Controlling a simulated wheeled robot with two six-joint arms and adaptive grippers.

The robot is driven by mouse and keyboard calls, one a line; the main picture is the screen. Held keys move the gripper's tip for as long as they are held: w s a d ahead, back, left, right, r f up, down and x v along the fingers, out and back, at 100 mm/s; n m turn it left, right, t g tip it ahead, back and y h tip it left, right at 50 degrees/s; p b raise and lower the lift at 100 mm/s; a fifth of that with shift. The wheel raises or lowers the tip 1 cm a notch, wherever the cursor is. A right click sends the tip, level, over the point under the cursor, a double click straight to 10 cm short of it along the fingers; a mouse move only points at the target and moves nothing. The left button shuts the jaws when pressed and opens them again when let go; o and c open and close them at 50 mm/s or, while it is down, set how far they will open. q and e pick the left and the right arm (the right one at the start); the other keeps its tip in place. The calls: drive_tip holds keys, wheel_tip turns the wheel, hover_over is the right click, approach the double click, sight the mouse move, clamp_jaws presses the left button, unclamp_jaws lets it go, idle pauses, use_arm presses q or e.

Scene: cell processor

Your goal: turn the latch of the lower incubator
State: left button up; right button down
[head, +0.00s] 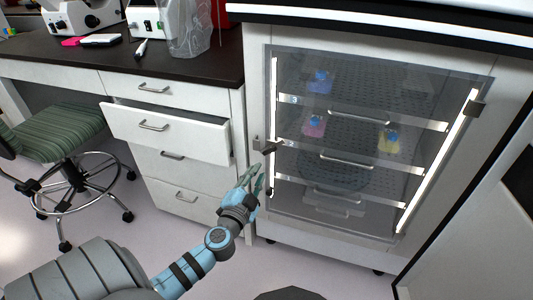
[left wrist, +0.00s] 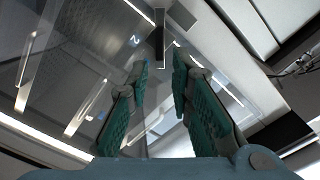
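The incubator (head: 385,92) has a clear door with lit strips on both sides and stands right of the drawers. Its latch (head: 268,147) is a small dark handle at the door's left edge. In the left wrist view the latch (left wrist: 159,32) shows as a dark upright bar beyond the fingertips. My left gripper (head: 254,178) is just below and left of the latch, apart from it. In the left wrist view its green-padded fingers (left wrist: 160,68) are spread with nothing between them. My right gripper is not in view.
A pulled-out drawer (head: 170,130) juts from the cabinet left of the incubator. A striped stool (head: 62,136) stands further left. Inside the incubator are shelves with blue, pink and yellow items. Open floor lies below the cabinet.

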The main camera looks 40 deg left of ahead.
sight(268, 152)
use_arm(q)
drive_tip(key=x, duration=1)
drive_tip(key=shift+w+a+b, duration=0.1)
drive_tip(key=shift+b, duration=0.25)
clamp_jaws()
